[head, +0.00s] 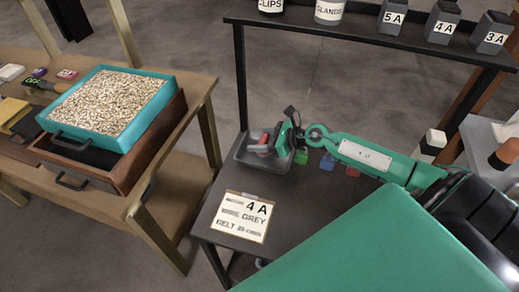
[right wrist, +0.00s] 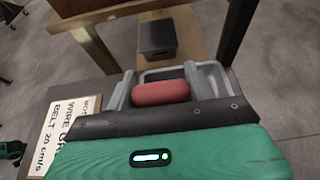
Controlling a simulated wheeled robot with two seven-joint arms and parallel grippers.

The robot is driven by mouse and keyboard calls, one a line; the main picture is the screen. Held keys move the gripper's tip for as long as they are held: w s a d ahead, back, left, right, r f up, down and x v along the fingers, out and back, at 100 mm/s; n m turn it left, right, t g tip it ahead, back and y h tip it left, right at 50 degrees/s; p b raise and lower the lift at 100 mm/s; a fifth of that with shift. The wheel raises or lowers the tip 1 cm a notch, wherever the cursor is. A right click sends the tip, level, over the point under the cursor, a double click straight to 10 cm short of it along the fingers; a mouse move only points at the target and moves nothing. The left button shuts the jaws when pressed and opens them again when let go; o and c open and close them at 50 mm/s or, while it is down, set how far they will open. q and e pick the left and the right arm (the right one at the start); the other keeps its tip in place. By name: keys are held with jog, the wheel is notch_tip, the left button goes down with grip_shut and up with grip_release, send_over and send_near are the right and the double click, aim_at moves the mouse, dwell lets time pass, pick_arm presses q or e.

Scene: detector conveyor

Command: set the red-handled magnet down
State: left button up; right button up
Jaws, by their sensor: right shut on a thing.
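The red-handled magnet's handle (head: 264,139) shows at my right gripper (head: 278,141), over a small grey tray (head: 243,158) on the dark table. The right gripper is shut on the magnet. In the right wrist view the red handle (right wrist: 160,93) lies crosswise between the jaws, with grey walls around it. The magnet's underside is hidden, so I cannot tell whether it touches the tray.
A card reading 4A GREY (head: 240,217) lies at the dark table's front. Small coloured blocks (head: 327,163) lie right of the tray, under my forearm. A teal tray of pale pieces (head: 58,134) stands on the left wooden table. Labelled containers (head: 443,24) line the rear shelf.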

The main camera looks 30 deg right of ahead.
jog(key=shift+f, duration=2.2)
jog(key=o, duration=1.2)
jog(key=shift+f, duration=0.15)
